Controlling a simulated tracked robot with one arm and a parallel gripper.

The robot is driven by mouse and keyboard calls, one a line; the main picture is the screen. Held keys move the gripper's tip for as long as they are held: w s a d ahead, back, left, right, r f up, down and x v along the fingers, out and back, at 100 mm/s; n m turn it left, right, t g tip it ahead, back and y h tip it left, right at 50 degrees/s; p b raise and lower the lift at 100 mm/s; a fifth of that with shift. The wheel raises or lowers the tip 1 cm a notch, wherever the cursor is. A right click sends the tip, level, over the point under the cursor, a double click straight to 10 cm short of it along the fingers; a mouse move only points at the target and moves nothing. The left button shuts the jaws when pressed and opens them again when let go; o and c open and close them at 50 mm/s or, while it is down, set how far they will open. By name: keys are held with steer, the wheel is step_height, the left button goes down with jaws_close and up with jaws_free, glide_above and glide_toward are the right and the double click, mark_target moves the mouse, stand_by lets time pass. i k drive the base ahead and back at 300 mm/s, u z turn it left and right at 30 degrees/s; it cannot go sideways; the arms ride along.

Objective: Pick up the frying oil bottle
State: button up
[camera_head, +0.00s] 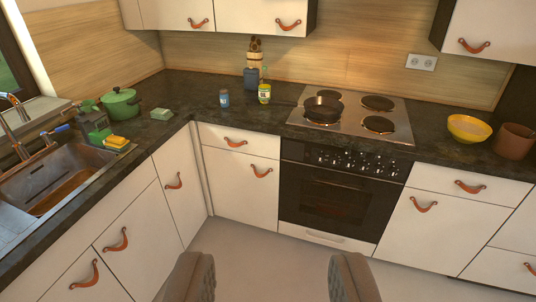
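A small yellow-green bottle (264,94) with a pale label stands upright on the dark counter, just left of the stove. It looks like the frying oil bottle, but its label is too small to read. My gripper (271,268) shows as two grey fingers at the bottom edge, set wide apart. It is open with nothing between the fingers. It is far from the bottle, in front of the cabinets and over the floor.
A blue container (251,78) with a brown item stands behind the bottle. A small blue jar (224,98) is left of it. The stove (352,113) with a pan (322,108) is right. A green pot (121,104) is near the sink. The floor ahead is clear.

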mark_target(265, 80)
steer(key=z, duration=0.05)
steer(key=i, duration=3.6)
steer(key=u, duration=0.55)
